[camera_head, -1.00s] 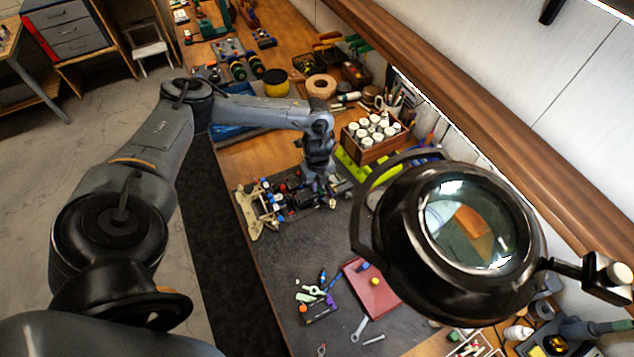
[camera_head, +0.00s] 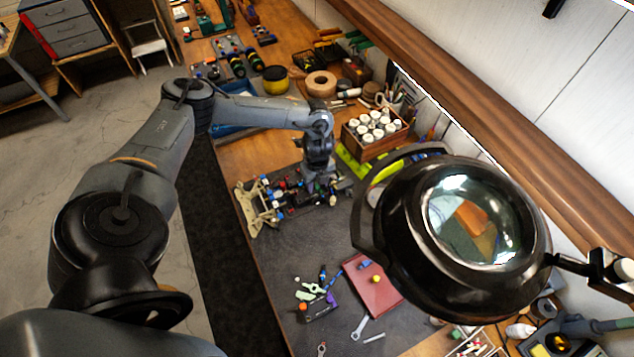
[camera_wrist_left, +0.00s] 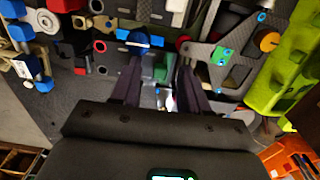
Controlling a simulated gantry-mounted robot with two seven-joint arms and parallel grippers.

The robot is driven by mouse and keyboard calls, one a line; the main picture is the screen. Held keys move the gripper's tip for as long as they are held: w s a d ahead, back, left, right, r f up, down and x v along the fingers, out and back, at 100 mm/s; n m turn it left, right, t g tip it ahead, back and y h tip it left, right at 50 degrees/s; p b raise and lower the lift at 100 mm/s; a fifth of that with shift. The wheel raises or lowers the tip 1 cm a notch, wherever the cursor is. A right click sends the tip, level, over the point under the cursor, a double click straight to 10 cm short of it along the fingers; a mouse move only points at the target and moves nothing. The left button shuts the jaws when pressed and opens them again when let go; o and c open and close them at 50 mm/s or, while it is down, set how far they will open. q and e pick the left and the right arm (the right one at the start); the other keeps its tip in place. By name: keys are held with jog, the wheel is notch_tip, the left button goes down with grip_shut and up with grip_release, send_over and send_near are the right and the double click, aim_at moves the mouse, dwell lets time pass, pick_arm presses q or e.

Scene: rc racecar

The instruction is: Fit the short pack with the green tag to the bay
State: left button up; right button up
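The car chassis (camera_head: 285,198), with cream end parts and blue, red and black fittings, lies on the dark mat. My left gripper (camera_head: 316,182) is over its right part, pointing down. In the left wrist view, the fingers of my left gripper (camera_wrist_left: 158,85) stand apart above the chassis parts. A small green patch (camera_wrist_left: 160,72) shows in the gap, with a blue piece (camera_wrist_left: 139,38) just beyond. I cannot tell whether the green patch is the tag of the short pack, and the bay is not clearly visible. My right gripper is not in view.
A black magnifier lamp (camera_head: 460,290) blocks the right of the head view. A wooden crate of white-capped bottles (camera_head: 372,143) stands behind the chassis. The mat between is clear.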

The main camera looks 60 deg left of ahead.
aim_at(317, 186)
pick_arm(q)
jog(key=shift+r, duration=0.3)
notch_tip(317, 186, up, 10)
jog(key=shift+r, duration=0.15)
dwell(0.4)
